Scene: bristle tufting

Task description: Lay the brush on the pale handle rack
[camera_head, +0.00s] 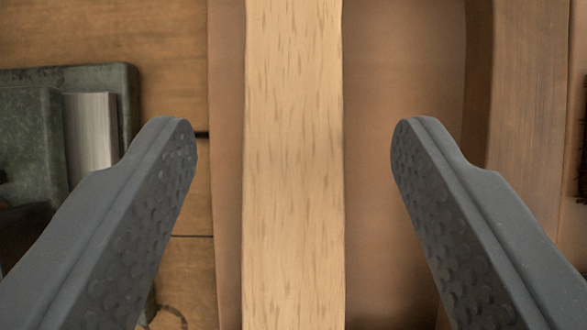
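A pale, flecked wooden bar (294,170), which looks like a brush handle, runs from top to bottom through the middle of the view. Both of its ends are out of view, and no bristles show on it. My gripper (293,130) is open, with one finger on each side of the bar and a clear gap between each finger and the wood. Neither finger touches it. I cannot make out a separate pale handle rack.
A brown, smooth surface (405,60) lies under the bar. A darker, curved wooden piece (527,80) stands to the right, with something dark and bristly at the right edge. A green block (30,130) with a grey metal plate (91,130) sits at left on the wooden bench (170,50).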

